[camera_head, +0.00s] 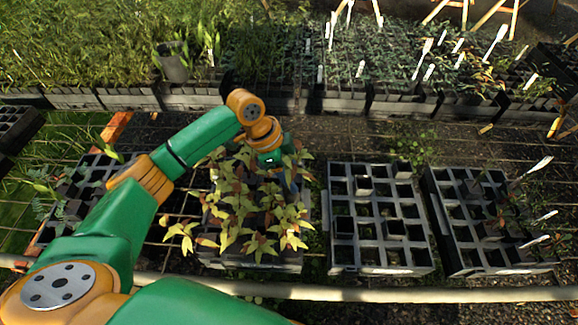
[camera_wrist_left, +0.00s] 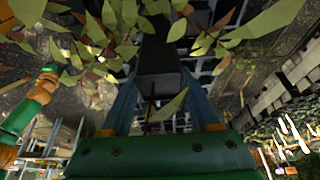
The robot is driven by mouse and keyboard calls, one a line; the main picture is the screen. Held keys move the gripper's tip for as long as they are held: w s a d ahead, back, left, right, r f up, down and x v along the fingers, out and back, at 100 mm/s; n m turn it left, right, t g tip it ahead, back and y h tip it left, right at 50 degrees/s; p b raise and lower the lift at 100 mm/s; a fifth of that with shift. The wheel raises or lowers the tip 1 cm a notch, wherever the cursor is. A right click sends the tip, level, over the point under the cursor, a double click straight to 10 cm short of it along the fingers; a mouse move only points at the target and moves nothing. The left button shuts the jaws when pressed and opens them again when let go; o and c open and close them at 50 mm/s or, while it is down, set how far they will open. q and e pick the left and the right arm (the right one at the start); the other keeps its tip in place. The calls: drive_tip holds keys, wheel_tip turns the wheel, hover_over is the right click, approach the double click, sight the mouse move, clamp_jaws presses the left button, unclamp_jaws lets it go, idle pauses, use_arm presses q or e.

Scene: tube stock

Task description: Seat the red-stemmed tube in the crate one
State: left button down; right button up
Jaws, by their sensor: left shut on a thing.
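My left gripper (camera_head: 284,181) is over the back right part of a dark crate (camera_head: 250,262) full of yellow-green and reddish plants, and leaves hide much of it in the head view. In the left wrist view, its two blue-grey fingers (camera_wrist_left: 160,88) are shut on a dark square tube (camera_wrist_left: 158,62). A thin reddish-brown stem with green leaves (camera_wrist_left: 165,106) shows in front of this tube. I cannot tell whether the tube is clear of the crate. No number marks crate one. My right gripper is not in view.
A grey crate (camera_head: 331,238) with many empty cells stands right of the planted one. Another crate (camera_head: 447,240), partly planted, stands farther right, and one (camera_head: 92,165) is behind my arm at left. A pale rail (camera_head: 400,295) crosses in front; trays of seedlings (camera_head: 335,104) line the back.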

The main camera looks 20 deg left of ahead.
use_arm(q)
drive_tip(key=shift+w+d+f+b, duration=0.15)
drive_tip(key=shift+w+f+b, duration=0.1)
drive_tip(key=shift+f+b, duration=0.35)
drive_tip(key=shift+s+f+b, duration=0.15)
drive_tip(key=shift+f+b, duration=0.55)
drive_tip(key=shift+b, duration=0.3)
drive_tip(key=shift+r, duration=0.1)
drive_tip(key=shift+p, duration=0.3)
drive_tip(key=shift+f, duration=0.25)
drive_tip(key=shift+p, duration=0.45)
drive_tip(key=shift+f, duration=0.15)
